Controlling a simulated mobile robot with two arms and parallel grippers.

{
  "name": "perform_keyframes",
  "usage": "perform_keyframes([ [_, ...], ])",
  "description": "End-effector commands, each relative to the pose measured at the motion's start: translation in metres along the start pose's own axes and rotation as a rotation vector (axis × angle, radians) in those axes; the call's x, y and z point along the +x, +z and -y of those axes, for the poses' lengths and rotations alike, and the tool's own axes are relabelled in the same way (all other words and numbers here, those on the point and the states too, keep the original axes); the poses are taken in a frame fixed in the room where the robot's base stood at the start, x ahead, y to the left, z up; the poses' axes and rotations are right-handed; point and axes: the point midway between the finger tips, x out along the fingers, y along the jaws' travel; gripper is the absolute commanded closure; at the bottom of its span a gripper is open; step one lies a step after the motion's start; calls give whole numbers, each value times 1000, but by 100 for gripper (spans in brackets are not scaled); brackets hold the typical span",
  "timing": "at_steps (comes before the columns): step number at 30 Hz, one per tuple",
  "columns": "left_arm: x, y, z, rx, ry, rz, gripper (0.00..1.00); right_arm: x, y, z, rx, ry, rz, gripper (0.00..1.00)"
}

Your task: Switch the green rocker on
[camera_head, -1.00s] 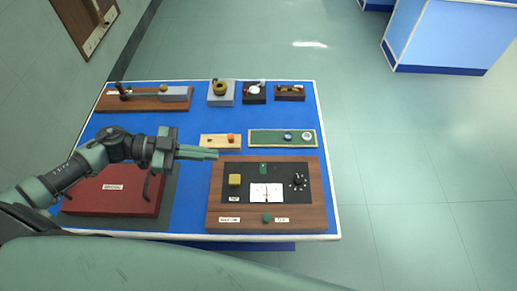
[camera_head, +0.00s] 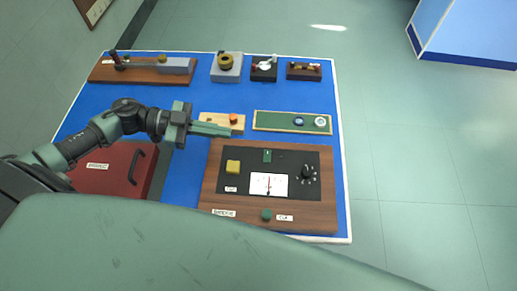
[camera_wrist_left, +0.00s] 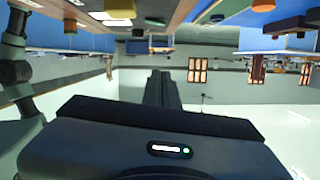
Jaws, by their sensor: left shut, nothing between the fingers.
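A wooden instrument box (camera_head: 212,185) with a black panel stands at the front of the blue-topped bench. A small green rocker (camera_head: 267,156) sits at the top middle of the panel, above a white meter (camera_head: 268,184). Its tilt is too small to tell. A green round knob (camera_head: 266,214) is on the wood below the meter. My left gripper (camera_head: 228,130) is shut and empty, pointing right, up and left of the rocker and apart from it in the picture. In the left wrist view the dark shut fingers (camera_wrist_left: 163,90) point away over the room. My right gripper is out of view.
A yellow block (camera_head: 233,167) and a black dial (camera_head: 307,172) flank the meter. A red case (camera_head: 105,170) lies left, under my arm. Behind are a small board with an orange knob (camera_head: 234,118) and a green tray (camera_head: 265,121). More devices line the back edge.

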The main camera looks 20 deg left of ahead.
Motion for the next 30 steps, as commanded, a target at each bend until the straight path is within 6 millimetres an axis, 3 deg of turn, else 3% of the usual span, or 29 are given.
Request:
perform_keyframes([
  [3,3,11,-1,0,0,0,100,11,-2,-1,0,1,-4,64],
  [17,6,9,-1,0,-1,-2,100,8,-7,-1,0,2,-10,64],
  [23,35,6,0,1,-1,-6,100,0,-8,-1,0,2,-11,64],
  [30,87,5,0,-1,-1,-6,100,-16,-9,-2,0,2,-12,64],
])
